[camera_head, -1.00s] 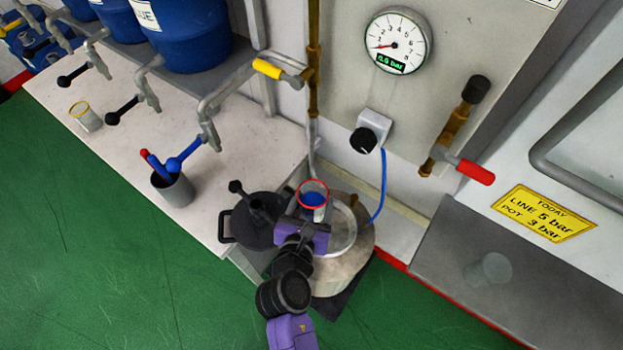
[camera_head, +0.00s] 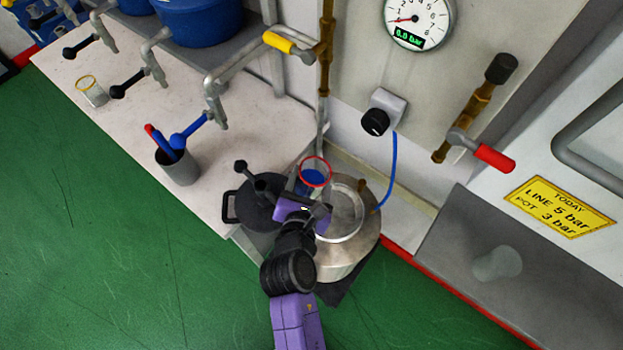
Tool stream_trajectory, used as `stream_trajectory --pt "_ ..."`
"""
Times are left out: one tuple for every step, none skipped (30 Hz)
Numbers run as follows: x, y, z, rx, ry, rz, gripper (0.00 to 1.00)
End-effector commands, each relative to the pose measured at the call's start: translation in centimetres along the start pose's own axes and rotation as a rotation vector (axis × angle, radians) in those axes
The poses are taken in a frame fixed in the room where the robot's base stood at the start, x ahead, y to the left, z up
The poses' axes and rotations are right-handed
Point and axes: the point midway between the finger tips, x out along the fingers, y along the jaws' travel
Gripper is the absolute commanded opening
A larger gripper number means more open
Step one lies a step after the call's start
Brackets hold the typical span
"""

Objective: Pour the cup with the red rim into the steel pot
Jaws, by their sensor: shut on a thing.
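The clear cup with the red rim (camera_head: 316,165) holds blue liquid. It looks close to upright, and my gripper hides its lower part. My purple and black gripper (camera_head: 312,200) is shut on this cup. The steel pot (camera_head: 343,256) stands on the floor with its round top opening (camera_head: 340,222) uncovered. The cup appears at the back-left edge of this opening in the picture. Its exact height above the pot cannot be told.
A black lid with handles (camera_head: 257,208) lies on the white bench (camera_head: 120,135), left of the pot. A grey holder (camera_head: 180,170) with blue and red tools and a yellow-rimmed cup (camera_head: 93,94) stand there. Taps, a blue hose (camera_head: 390,175) and a red-handled valve (camera_head: 494,158) are behind.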

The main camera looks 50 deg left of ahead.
Motion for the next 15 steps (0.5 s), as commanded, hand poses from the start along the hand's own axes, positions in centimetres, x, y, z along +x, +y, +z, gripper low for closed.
stream_trajectory --pt "0.08 0.02 -0.16 0.012 -0.001 0.005 0.13" --pt "0.09 0.03 -0.20 0.019 -0.001 0.008 0.13" --pt "0.11 0.05 -0.25 0.029 -0.001 0.012 0.13" --pt "0.12 0.08 -0.29 0.037 0.000 0.016 0.13" --pt "0.13 0.11 -0.32 0.044 0.000 0.019 0.13" --pt "0.14 0.14 -0.35 0.054 -0.001 0.023 0.13" --pt "0.15 0.16 -0.36 0.061 -0.001 0.026 0.13" --pt "0.16 0.19 -0.37 0.069 -0.001 0.030 0.13" --pt "0.17 0.22 -0.40 0.080 -0.002 0.034 0.13" --pt "0.19 0.24 -0.42 0.087 -0.002 0.037 0.13" --pt "0.20 0.25 -0.44 0.093 -0.002 0.040 0.13" --pt "0.22 0.27 -0.47 0.102 -0.002 0.043 0.13" --pt "0.23 0.28 -0.50 0.110 -0.002 0.046 0.13" --pt "0.25 0.29 -0.54 0.117 -0.001 0.049 0.13" --pt "0.27 0.30 -0.58 0.126 -0.001 0.052 0.13"
